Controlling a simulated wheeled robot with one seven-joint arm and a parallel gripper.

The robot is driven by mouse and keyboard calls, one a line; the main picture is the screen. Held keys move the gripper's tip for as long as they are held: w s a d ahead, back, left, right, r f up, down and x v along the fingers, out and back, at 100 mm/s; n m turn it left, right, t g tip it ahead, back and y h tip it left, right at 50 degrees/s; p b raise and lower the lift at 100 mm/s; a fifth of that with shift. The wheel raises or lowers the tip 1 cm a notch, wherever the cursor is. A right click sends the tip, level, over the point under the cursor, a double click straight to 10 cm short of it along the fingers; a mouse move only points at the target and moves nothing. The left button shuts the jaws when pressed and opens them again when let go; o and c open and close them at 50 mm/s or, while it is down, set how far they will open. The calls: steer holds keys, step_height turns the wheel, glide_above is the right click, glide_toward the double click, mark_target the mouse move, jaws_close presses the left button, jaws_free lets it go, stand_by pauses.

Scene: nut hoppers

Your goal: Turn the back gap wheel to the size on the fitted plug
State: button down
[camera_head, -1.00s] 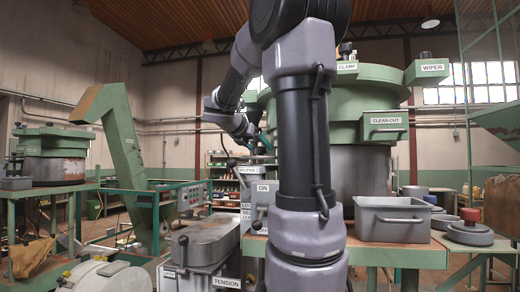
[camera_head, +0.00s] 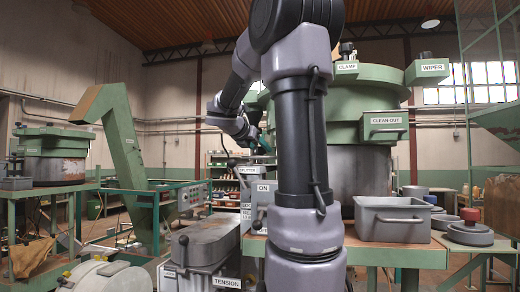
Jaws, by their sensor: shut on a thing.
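My arm rises through the middle of the view and bends back and down on the far side. The large green bowl hopper (camera_head: 372,75) stands behind my arm, with clamp, wiper and clean-out labels.
A grey handled bin (camera_head: 392,221) stands on the bench at right, beside a round grey weight with a red knob (camera_head: 470,230). A flat grey track unit (camera_head: 205,243) with a tension label is at lower centre. A green elevator (camera_head: 125,165) stands left.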

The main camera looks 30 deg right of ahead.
steer(key=m+g+h, duration=0.1)
steer(key=m+g, duration=0.3)
steer(key=shift+w+f+g, duration=0.1)
steer(key=shift+w+g, duration=0.05)
steer(key=shift+g, duration=0.15)
steer(key=m+g, duration=0.3)
steer(key=g, duration=0.1)
steer(key=shift+a+m, duration=0.1)
steer(key=shift+m, duration=0.3)
steer(key=m+g+y, duration=0.2)
steer(key=m+g, duration=0.2)
steer(key=shift+g, duration=0.4)
steer(key=shift+m+g+y, duration=1.2)
steer(key=shift+m+g, duration=0.1)
steer(key=shift+m, duration=0.4)
steer(key=shift+y, duration=0.4)
steer(key=shift+c, duration=1.4)
jaws_free()
